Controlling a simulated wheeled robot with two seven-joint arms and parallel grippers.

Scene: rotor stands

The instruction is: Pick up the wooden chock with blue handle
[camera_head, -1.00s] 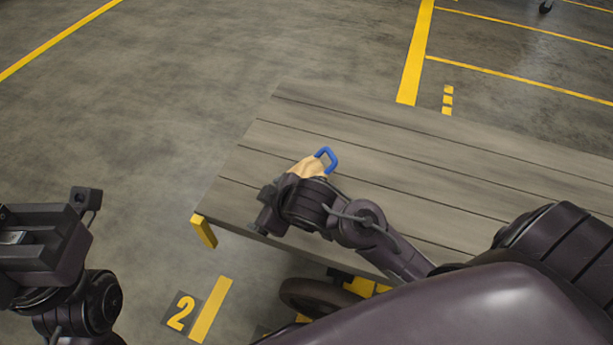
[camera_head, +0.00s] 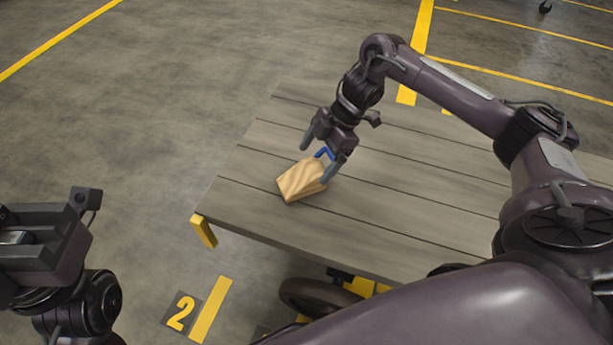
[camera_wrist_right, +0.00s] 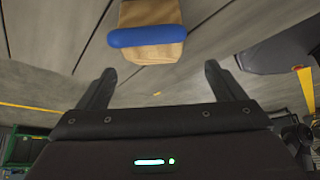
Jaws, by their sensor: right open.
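The wooden chock (camera_head: 301,181) with its blue handle (camera_head: 325,153) sits on the grey plank top of the cart (camera_head: 400,215), near its left end. My right gripper (camera_head: 318,164) is open above the chock, its two fingers to either side of the handle in the head view. In the right wrist view the chock (camera_wrist_right: 152,53) and its blue handle (camera_wrist_right: 147,36) lie ahead of the open right gripper (camera_wrist_right: 155,78), apart from the fingers. My left arm shows at the lower left of the head view, but its fingers are not visible.
The planks around the chock are clear. A yellow corner post (camera_head: 204,231) marks the cart's near left corner, with a dark wheel (camera_head: 318,297) below its near edge. The concrete floor (camera_head: 150,130) to the left is open and has yellow lines.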

